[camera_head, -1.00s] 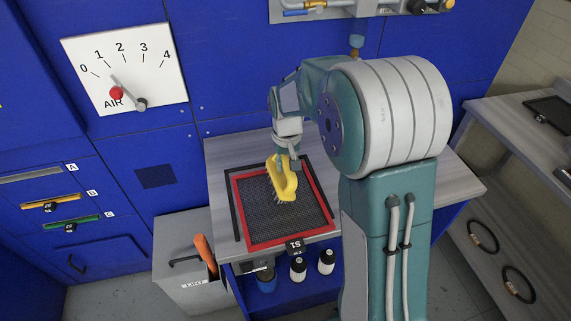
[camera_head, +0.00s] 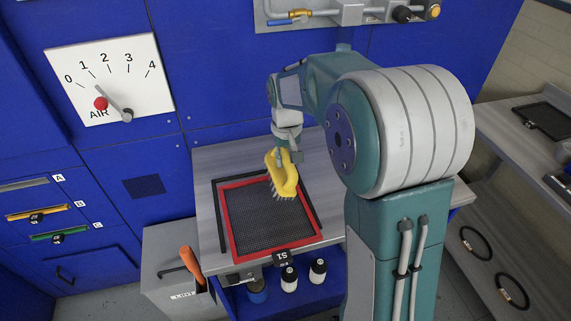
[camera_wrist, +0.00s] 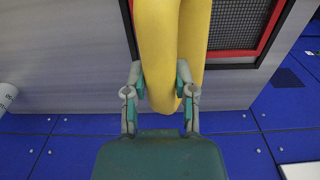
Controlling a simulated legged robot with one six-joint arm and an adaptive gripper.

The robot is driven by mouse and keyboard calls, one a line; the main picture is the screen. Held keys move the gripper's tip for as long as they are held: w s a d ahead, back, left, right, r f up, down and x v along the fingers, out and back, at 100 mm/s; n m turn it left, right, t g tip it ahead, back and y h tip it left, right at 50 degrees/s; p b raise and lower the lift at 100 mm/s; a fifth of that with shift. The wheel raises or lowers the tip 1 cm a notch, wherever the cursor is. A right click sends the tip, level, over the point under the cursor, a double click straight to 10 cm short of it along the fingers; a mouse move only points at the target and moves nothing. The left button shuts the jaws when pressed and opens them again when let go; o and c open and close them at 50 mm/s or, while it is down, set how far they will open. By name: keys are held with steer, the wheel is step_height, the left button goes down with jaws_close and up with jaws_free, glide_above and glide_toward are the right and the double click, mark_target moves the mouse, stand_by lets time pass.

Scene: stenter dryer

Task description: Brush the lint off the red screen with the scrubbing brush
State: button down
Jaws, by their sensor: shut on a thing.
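The red-framed screen (camera_head: 229,222) with dark mesh lies on the grey bench top, partly inside a black frame. No separate lint can be made out on the mesh at this size. My gripper (camera_head: 285,157) is shut on the yellow scrubbing brush (camera_head: 283,175), over the back right part of the screen. The brush's pale bristles point down; I cannot tell whether they touch the mesh. In the wrist view my gripper's two fingers (camera_wrist: 160,92) pinch the yellow handle (camera_wrist: 172,45), and the red screen's edge (camera_wrist: 235,52) shows beyond it.
A grey LINT bin (camera_head: 165,262) with an orange-handled tool (camera_head: 190,262) stands left of the bench. Bottles (camera_head: 288,278) sit below the bench's front edge. A blue wall with an AIR gauge (camera_head: 111,80) rises behind. A shelf (camera_head: 515,140) stands at the right.

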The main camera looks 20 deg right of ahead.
steer(key=shift+d+r, duration=0.2)
steer(key=shift+r, duration=1.1)
steer(key=shift+d, duration=0.3)
